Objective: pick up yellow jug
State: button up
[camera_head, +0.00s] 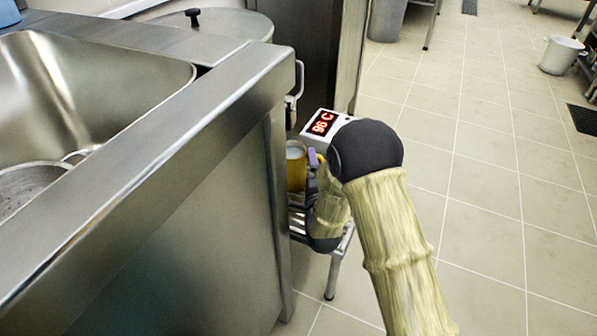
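The yellow jug (296,172) stands upright, low beside the end of the steel counter, and appears to be on a small metal stand. Its open top shows something pale inside. My arm reaches down to the right of it, and a small purple part of my gripper (314,158) shows at the jug's right side, near its rim. Most of my gripper is hidden behind my arm. I cannot tell whether its fingers touch the jug or are open or shut.
The steel counter (150,150) with a sink (100,75) fills the left. A white box with red digits (324,122) is beside my arm.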

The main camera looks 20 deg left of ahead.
jog(key=shift+w+d+r, duration=0.1)
jog(key=shift+w+r, duration=0.1)
jog(key=shift+r, duration=0.05)
jog(key=shift+r+p, duration=0.55)
jog(key=shift+p, duration=0.1)
jog(key=s+d+r+p, duration=0.1)
jog(key=d+p, duration=0.7)
jog(key=d, duration=1)
jog(key=shift+s+r, duration=0.3)
jog(key=shift+r, duration=0.2)
jog(key=w+d+r+m+h+p, duration=0.1)
jog(key=d+r+p, duration=0.4)
jog(key=r+p, duration=0.7)
jog(key=w+d+r+m+t+h+p, duration=0.1)
jog(key=d+r+h+p, duration=0.3)
jog(key=r+p, duration=0.9)
jog(key=w+d+r+m+t+h+p, duration=0.1)
jog(key=d+r+p, duration=0.7)
jog(key=p, duration=1.7)
notch_tip(320, 180, up, 5)
jog(key=shift+w+f+m+h, duration=0.1)
jog(key=shift+w+m+h, duration=0.55)
jog(key=shift+m+h, duration=0.5)
